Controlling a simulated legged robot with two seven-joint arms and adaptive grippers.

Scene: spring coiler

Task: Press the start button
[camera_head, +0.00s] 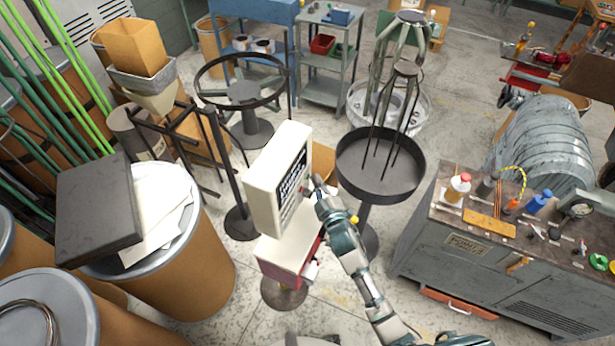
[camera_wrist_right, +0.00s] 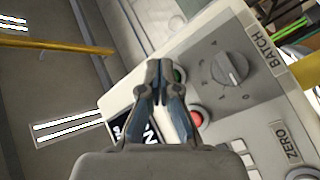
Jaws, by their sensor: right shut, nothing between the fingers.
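A cream control box (camera_head: 278,178) stands on a post in the middle of the head view. My right gripper (camera_head: 310,187) is at the panel face, shut and empty. My left gripper is not in view.
A grey knob (camera_wrist_right: 230,70) marked BATCH is right of the fingertips. A round black tray (camera_head: 381,165) on a stand is right of the box. A grey workbench (camera_head: 480,262) with tools is at right, and brown drums (camera_head: 190,270) are at left.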

